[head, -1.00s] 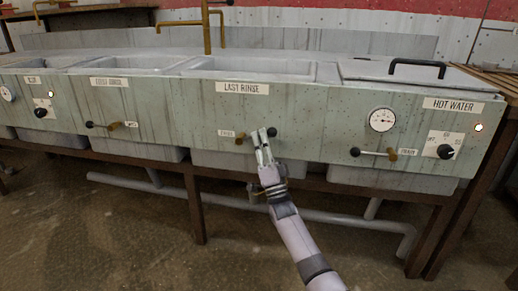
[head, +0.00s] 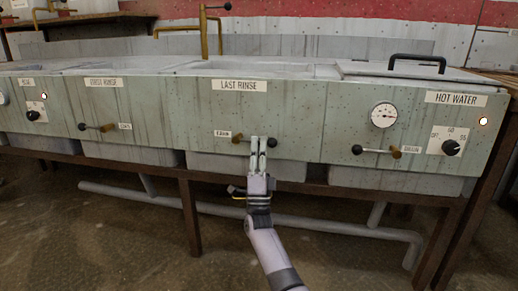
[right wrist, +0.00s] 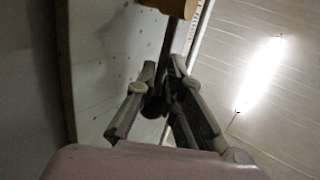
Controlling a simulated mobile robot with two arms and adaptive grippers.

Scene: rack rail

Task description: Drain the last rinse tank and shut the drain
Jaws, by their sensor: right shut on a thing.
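The tank labelled LAST RINSE (head: 240,86) is in the middle of the grey-green sink front in the head view. Its drain lever has a brass hub (head: 236,138) on the left and a black knob (head: 272,143) on the right, and lies about level. My right gripper (head: 258,145) comes up from below and is shut on the lever, just left of the knob. In the right wrist view the fingers (right wrist: 155,98) close around a dark part, with the brass hub (right wrist: 172,6) above. The water level cannot be seen. My left gripper is not in view.
A similar drain lever (head: 375,151) is on the hot water tank at right, below a round gauge (head: 383,115). Another lever (head: 95,127) is on the tank at left. A dark frame rail and a grey pipe (head: 310,224) run under the tanks.

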